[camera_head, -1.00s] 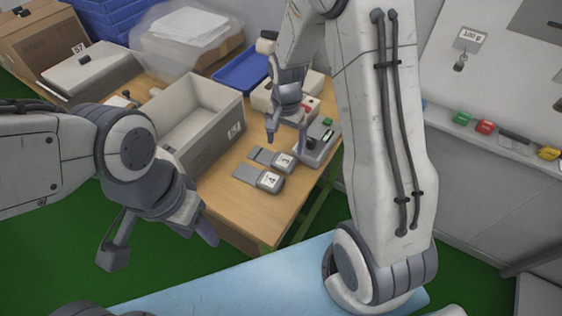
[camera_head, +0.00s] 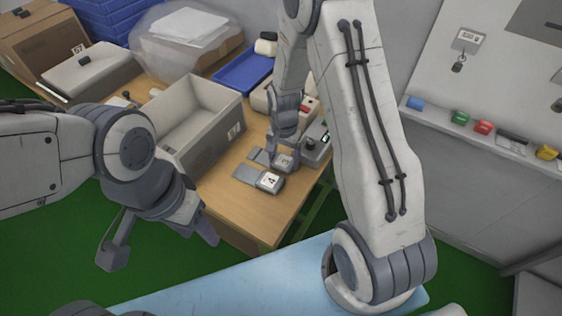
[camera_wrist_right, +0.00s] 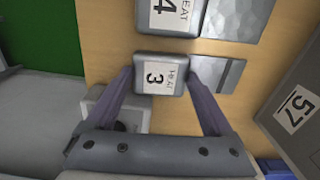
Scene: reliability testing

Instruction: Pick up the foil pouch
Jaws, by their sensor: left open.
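Two flat silver pieces lie on the wooden table, each beside a white-labelled grey block. The textured, foil-like pouch (camera_wrist_right: 238,18) lies by the "HEAT 4" block (camera_wrist_right: 167,15); it also shows in the head view (camera_head: 247,174). The smoother piece with a dark strip (camera_wrist_right: 218,72) lies by the "HEAT 3" block (camera_wrist_right: 160,76). My right gripper (camera_head: 284,157) is low over the "HEAT 3" block, its fingers spread on either side of it; contact is unclear. My left gripper (camera_head: 160,243) is open and empty, in front of the table's near-left side.
A grey open bin (camera_head: 200,145) stands left of the pieces, with a blue tray (camera_head: 243,70) behind. A grey device (camera_head: 314,142) stands close right of my right gripper. Bare table (camera_head: 270,215) lies at the front corner.

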